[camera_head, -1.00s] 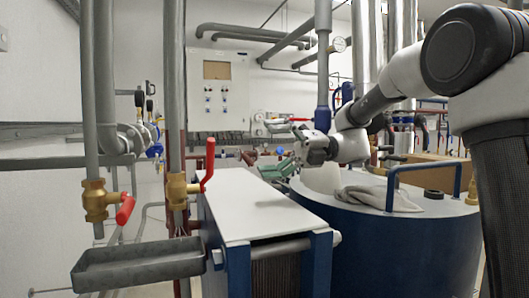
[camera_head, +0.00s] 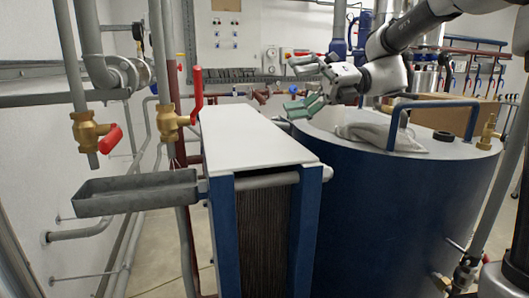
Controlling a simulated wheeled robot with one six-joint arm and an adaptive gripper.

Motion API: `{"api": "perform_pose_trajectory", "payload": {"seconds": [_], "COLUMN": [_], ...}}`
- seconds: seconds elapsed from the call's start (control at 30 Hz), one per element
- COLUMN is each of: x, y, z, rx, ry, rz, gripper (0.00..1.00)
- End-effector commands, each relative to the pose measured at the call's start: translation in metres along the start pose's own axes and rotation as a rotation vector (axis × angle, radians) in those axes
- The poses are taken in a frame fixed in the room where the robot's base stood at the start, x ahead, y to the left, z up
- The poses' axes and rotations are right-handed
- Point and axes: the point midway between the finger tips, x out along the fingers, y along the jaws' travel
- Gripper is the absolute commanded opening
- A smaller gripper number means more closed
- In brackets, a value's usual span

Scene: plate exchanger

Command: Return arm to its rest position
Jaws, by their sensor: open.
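My arm reaches in from the upper right of the head view. The plate exchanger (camera_head: 250,140) has a white top, blue end posts and dark plates, and stands in the middle.
A blue tank (camera_head: 395,205) with a blue rail (camera_head: 438,105) and a grey cloth (camera_head: 385,133) on top stands at right. A grey metal tray (camera_head: 137,192) juts out at left. Brass valves with red handles (camera_head: 196,92) sit on vertical pipes. A control panel (camera_head: 226,38) hangs behind.

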Motion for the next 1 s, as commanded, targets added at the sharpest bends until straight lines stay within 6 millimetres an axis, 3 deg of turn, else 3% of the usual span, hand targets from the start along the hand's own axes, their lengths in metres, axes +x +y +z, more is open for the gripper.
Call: {"api": "perform_pose_trajectory", "payload": {"seconds": [0.27,0.47,0.57,0.67,0.8,1.0], "x": [-0.011,-0.037,-0.064,-0.103,-0.161,-0.212], "y": [-0.007,-0.020,-0.029,-0.038,-0.045,-0.044], "z": [-0.051,-0.117,-0.163,-0.215,-0.271,-0.307], "rx": [-0.283,-0.651,-0.926,-1.257,-1.648,-1.919], "ry": [0.103,0.313,0.520,0.837,1.339,1.855], "rz": [-0.186,-0.378,-0.477,-0.534,-0.460,-0.200], "gripper": [0.94,0.94,0.94,0.94,0.94,0.94]}}
